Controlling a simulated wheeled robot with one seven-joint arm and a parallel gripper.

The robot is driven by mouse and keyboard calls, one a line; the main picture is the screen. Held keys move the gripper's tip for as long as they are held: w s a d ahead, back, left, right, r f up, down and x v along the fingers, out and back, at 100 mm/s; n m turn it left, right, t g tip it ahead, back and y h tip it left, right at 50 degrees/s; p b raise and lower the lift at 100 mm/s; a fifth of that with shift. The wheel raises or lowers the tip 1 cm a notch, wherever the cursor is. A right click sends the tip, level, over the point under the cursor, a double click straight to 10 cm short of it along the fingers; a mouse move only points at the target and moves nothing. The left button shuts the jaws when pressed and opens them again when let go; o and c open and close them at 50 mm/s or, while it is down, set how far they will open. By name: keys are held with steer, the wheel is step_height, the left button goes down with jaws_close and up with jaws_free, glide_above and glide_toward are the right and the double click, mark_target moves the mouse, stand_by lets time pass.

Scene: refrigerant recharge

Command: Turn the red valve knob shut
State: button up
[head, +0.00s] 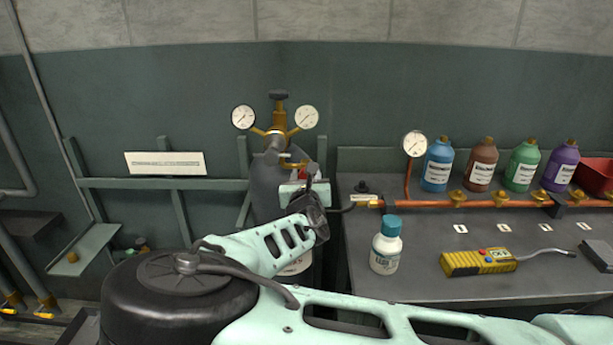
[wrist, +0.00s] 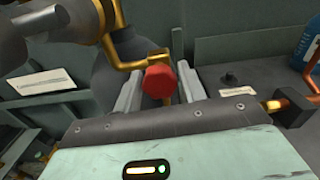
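The red valve knob (wrist: 160,80) is a faceted red cap on a brass fitting, near the middle of the wrist view. In the head view only a small red patch of the knob (head: 302,170) shows above my gripper; the rest is hidden. My gripper (wrist: 161,73) has its two grey fingers apart, one on each side of the knob. A narrow gap seems to show between the knob and each finger. The grey gas cylinder (head: 266,190) with a brass regulator (head: 277,130) stands upright behind my gripper.
Two round gauges (head: 308,117) sit on the regulator. To the right, a dark workbench (head: 430,285) holds a copper pipe (head: 480,203), a white bottle with a teal cap (head: 386,247), a yellow meter (head: 478,261) and several coloured bottles. A green rail (head: 130,183) runs at the left.

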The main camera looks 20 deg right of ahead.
steer(key=c, duration=0.6)
steer(key=shift+o, duration=0.2)
